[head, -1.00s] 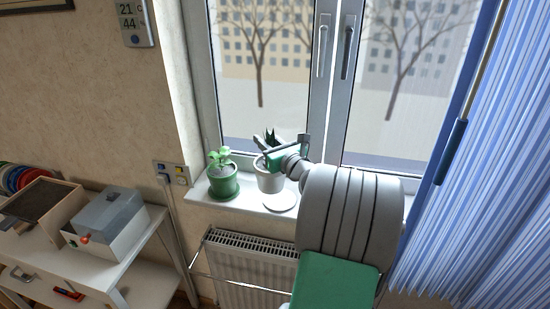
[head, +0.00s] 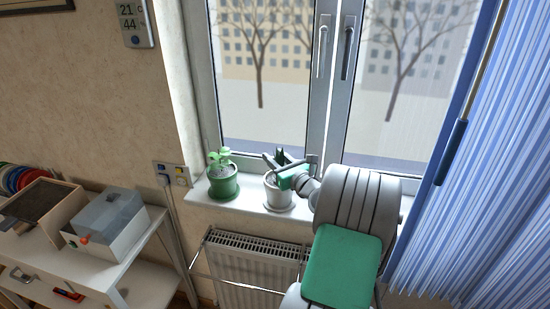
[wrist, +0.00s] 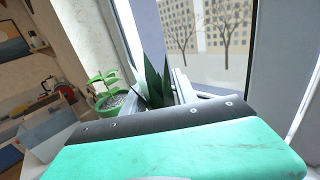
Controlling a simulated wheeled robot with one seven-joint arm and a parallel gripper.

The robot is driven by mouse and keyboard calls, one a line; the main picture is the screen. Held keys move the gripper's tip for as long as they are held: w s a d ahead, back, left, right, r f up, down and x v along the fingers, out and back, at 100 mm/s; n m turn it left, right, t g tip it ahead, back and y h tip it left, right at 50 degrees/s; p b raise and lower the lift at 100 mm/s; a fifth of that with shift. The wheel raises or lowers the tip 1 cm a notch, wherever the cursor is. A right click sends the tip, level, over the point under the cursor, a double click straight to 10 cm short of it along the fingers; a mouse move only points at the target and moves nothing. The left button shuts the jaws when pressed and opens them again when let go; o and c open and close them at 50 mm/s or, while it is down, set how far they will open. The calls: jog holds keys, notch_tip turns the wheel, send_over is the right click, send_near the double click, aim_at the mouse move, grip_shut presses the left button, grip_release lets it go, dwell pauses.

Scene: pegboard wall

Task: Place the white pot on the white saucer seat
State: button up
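The white pot (head: 272,197) stands upright on the sill, at the white saucer seat (head: 283,212). A little of the saucer shows below and right of the pot; whether the pot rests fully on it I cannot tell. Dark spiky leaves of its plant show in the wrist view (wrist: 157,84). My gripper (head: 289,164) is at the pot's upper part, coming from the right. It appears shut on the pot, though the finger contact is hidden. In the wrist view my own green and black hand covers the pot's body.
A green pot (head: 223,184) with a leafy plant stands on the windowsill (head: 197,193) just left of the white pot. The window is close behind. A radiator (head: 255,262) is below, a blue curtain (head: 480,170) at right, and a shelf with boxes at left.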

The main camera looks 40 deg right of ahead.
jog(key=shift+o, duration=1.4)
jog(key=s+a+b, duration=0.2)
jog(key=s, duration=1)
jog(key=w+a+f+n+g+y, duration=0.2)
jog(key=a+f+n+g, duration=0.1)
jog(key=a+n, duration=0.45)
jog(key=w+a+f+n+g+y, duration=0.1)
jog(key=a+f+n+g+y, duration=0.15)
jog(key=a+n, duration=0.5)
jog(key=w+a+f+n+g+y, duration=0.15)
jog(key=a+n+g, duration=0.25)
jog(key=a+n, duration=0.4)
jog(key=s+a+n+g+h, duration=0.3)
jog(key=s+a+n+g, duration=0.2)
jog(key=s+a+n, duration=0.4)
jog(key=s+n, duration=0.4)
jog(key=n, duration=0.1)
jog(key=shift+a+f+n+h, duration=0.25)
jog(key=shift+f+n+h, duration=0.05)
jog(key=shift+f+h, duration=0.1)
jog(key=shift+c, duration=0.4)
